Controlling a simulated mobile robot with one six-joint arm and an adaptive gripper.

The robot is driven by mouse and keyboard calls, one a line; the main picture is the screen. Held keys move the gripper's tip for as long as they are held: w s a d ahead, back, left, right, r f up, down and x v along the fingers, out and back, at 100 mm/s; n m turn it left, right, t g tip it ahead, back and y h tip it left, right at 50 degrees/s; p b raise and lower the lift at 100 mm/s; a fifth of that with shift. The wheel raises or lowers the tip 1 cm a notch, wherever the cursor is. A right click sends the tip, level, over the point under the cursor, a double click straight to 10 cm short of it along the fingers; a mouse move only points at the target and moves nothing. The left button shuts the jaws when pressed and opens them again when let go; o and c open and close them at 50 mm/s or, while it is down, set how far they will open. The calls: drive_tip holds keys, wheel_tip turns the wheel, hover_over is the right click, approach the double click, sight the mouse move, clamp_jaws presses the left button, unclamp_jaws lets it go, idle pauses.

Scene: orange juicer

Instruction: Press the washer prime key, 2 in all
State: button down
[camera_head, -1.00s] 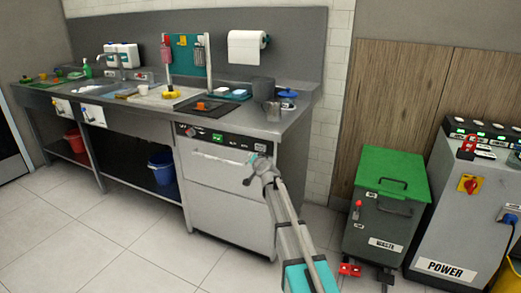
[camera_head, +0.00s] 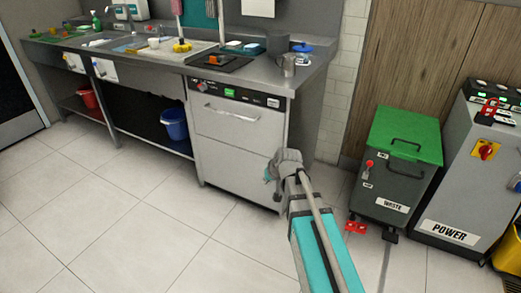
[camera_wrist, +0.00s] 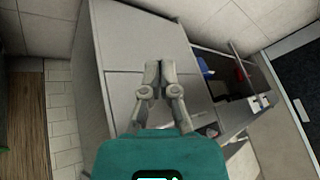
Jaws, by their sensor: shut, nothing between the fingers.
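The washer (camera_head: 238,140) is a grey front-opening unit under the counter, with a bar handle across its door. Its dark control panel (camera_head: 215,90) runs along the top edge and carries a green lit patch (camera_head: 229,94), small keys and a pale label (camera_head: 273,103). The lettering is too small to read, so I cannot tell which key is the prime key. My gripper (camera_head: 268,177) is shut and empty, low in front of the washer's right side and below the panel. In the wrist view my gripper (camera_wrist: 155,68) points at the washer's plain grey surface (camera_wrist: 120,50).
The steel counter (camera_head: 262,78) above holds a metal jug (camera_head: 288,65) and a dark tray (camera_head: 218,62). A green-lidded waste bin (camera_head: 398,160) and a power cabinet (camera_head: 465,170) stand to the right. A blue bucket (camera_head: 174,123) sits on the lower shelf. The tiled floor ahead is open.

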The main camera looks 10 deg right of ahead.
drive_tip(key=s+d+f+g+h, duration=0.1)
drive_tip(key=s+d+g, duration=0.1)
drive_tip(key=s, duration=0.6)
drive_tip(key=s+d+f+g+h, duration=0.1)
drive_tip(key=s+d+g+h, duration=0.1)
drive_tip(key=s, duration=0.6)
drive_tip(key=shift+s+d+f+g, duration=0.2)
drive_tip(key=shift+s+f+g, duration=0.1)
drive_tip(key=shift+g, duration=0.4)
